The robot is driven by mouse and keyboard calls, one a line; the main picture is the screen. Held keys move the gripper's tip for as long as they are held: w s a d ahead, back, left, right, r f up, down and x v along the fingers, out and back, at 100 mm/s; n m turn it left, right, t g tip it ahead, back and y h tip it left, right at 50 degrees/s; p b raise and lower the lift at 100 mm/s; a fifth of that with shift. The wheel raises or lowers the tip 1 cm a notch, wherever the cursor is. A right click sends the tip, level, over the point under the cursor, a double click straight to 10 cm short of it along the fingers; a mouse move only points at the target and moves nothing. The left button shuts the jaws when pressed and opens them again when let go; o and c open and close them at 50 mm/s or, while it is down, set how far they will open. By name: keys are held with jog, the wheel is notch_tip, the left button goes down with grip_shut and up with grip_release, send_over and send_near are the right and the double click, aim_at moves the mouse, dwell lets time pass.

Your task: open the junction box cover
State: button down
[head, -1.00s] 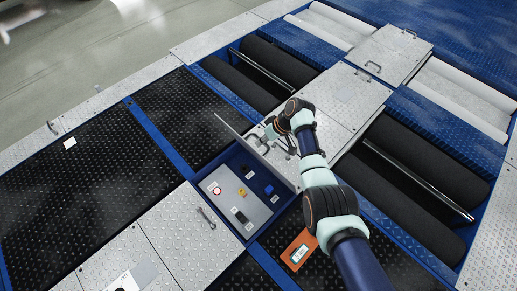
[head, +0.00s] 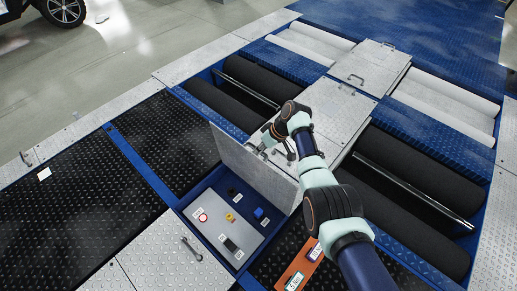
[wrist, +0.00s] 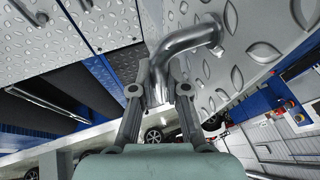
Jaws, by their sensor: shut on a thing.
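The junction box cover (head: 240,162) is a metal plate, raised steeply on the far side of the open box, its plain inner face towards the head camera.
Dark rollers (head: 415,165) lie in a pit to the right, and more rollers (head: 225,100) lie beyond the cover. An orange device (head: 302,262) rests on the black plate near my arm. A closed metal plate with a handle (head: 191,249) lies to the left.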

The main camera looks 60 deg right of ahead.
jog(key=c, duration=1.5)
grip_release()
jog(key=shift+s+a+f, duration=0.2)
jog(key=shift+f, duration=0.15)
jog(key=o, duration=0.3)
jog(key=shift+s+a, duration=0.2)
jog(key=shift+s, duration=0.05)
jog(key=shift+o, duration=0.2)
jog(key=shift+w+d+r, duration=0.2)
jog(key=shift+w, duration=0.05)
jog(key=v, duration=1.2)
